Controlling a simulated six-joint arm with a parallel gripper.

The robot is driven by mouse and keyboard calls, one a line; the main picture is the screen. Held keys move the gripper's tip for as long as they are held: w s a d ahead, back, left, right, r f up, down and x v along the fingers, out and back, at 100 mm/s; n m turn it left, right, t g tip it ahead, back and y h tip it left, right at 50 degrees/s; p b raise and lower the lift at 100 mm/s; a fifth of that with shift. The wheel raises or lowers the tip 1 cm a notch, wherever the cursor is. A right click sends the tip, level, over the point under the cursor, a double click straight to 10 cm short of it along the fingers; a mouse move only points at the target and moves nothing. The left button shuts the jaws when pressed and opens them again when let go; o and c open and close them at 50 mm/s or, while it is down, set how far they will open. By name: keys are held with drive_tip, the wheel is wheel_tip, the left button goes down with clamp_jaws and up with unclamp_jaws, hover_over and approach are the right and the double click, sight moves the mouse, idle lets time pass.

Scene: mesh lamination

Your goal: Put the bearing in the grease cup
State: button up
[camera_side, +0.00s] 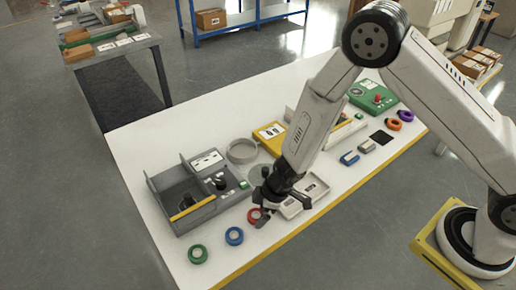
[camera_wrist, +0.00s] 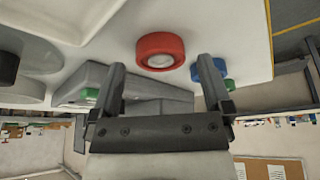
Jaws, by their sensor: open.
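My gripper (camera_side: 284,208) is low over the front of the white table. In the wrist view its two fingers (camera_wrist: 162,68) are apart with nothing between them. A red ring (camera_side: 254,215) lies on the table by the left finger. In the wrist view the red ring (camera_wrist: 160,51) shows a pale centre, just beyond the fingertips. I cannot tell for certain which item is the bearing. A round, pale, shallow dish (camera_side: 242,151) stands behind my gripper, with a flatter disc (camera_side: 262,173) near it; I cannot tell whether either is the grease cup.
A grey open fixture (camera_side: 212,207) with a yellow bar stands left. Blue (camera_side: 234,236) and green rings (camera_side: 197,254) lie in front of it. A shallow tray (camera_side: 318,187) is beside my gripper. Orange and purple rings and a green box (camera_side: 373,97) are far right.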

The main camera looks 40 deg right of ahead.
sight(259, 215)
drive_tip(key=shift+w+a+f, duration=0.1)
drive_tip(key=shift+a+f, duration=0.1)
drive_tip(key=shift+f, duration=0.35)
clamp_jaws()
drive_tip(key=shift+r, duration=0.1)
idle(0.4)
wheel_tip(259, 215, up, 10)
idle(0.9)
idle(0.7)
